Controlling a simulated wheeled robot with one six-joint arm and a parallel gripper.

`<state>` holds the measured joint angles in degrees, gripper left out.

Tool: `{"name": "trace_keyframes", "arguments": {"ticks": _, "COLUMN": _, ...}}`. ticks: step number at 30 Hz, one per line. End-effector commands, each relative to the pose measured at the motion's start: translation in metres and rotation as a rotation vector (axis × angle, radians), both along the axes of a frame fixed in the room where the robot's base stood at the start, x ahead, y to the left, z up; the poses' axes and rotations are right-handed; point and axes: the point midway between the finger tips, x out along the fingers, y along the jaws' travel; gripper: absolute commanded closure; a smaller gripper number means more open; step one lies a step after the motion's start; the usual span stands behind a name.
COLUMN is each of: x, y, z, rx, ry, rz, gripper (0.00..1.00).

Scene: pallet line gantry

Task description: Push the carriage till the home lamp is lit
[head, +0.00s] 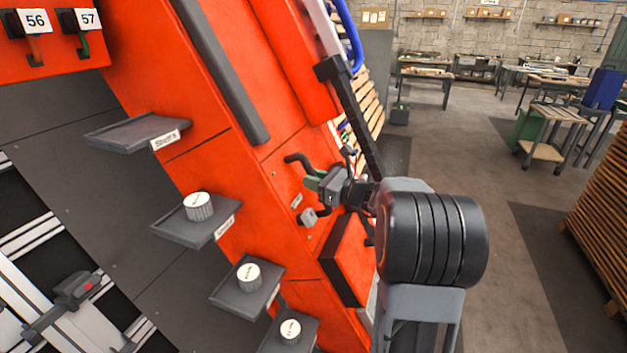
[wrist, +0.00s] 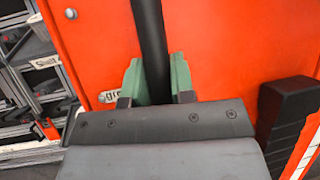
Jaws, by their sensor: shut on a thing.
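My gripper (head: 318,182), with green fingertips, is at the orange panel in the middle of the head view. In the wrist view my gripper (wrist: 156,82) is shut on a black round handle (wrist: 151,35), one finger on each side of it. The handle (head: 298,159) also shows in the head view, bent and standing out from the orange panel. A dark block with a red spot (head: 75,292) sits on pale rails at the lower left; I cannot tell whether it is the carriage. I cannot make out a home lamp.
Dark shelves (head: 120,139) step down the orange frame (head: 180,110), several bearing white-topped round knobs. Switches marked 56 and 57 (head: 83,22) are at the upper left. A dark-fronted orange box (head: 345,262) stands out below my gripper. Open floor (head: 450,150) lies to the right, with stacked pallets (head: 600,220).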

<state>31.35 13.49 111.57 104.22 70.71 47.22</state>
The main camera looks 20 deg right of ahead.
Motion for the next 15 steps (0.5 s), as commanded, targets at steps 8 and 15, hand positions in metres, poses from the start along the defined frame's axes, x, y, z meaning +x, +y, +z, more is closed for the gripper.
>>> {"name": "trace_keyframes", "arguments": {"ticks": 8, "x": 0.000, "y": 0.000, "z": 0.000, "rx": 0.000, "ry": 0.000, "rz": 0.000, "gripper": 1.00}}
{"name": "trace_keyframes", "arguments": {"ticks": 15, "x": 0.014, "y": -0.015, "z": 0.000, "rx": -0.002, "ry": -0.002, "rz": -0.006, "gripper": 1.00}}
